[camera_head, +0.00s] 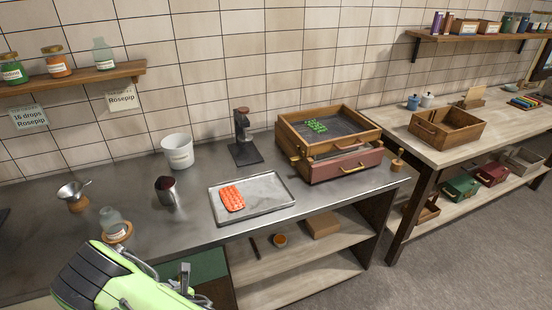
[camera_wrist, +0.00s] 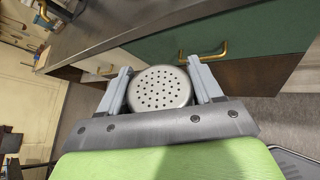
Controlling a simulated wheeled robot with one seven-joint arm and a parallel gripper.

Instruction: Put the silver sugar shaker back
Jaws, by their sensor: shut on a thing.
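My gripper (camera_wrist: 160,70) is shut on the silver sugar shaker (camera_wrist: 160,90). In the wrist view the shaker's round, perforated metal top faces the camera between the two grey fingers. Its lower body is hidden behind the top. In the head view my green arm reaches in from the bottom, in front of the counter's near edge, and I cannot make out the shaker there. In the wrist view the counter edge and a green drawer front (camera_wrist: 225,35) with a brass handle lie beyond the shaker.
On the steel counter (camera_head: 150,238) stand a glass jar (camera_head: 112,222), a dark metal cup (camera_head: 167,190), a funnel on a stand (camera_head: 75,195), a white bucket (camera_head: 178,152), a tray (camera_head: 270,205) with an orange mold (camera_head: 232,198), and a wooden drawer box (camera_head: 345,165). A wall shelf (camera_head: 90,77) holds jars.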

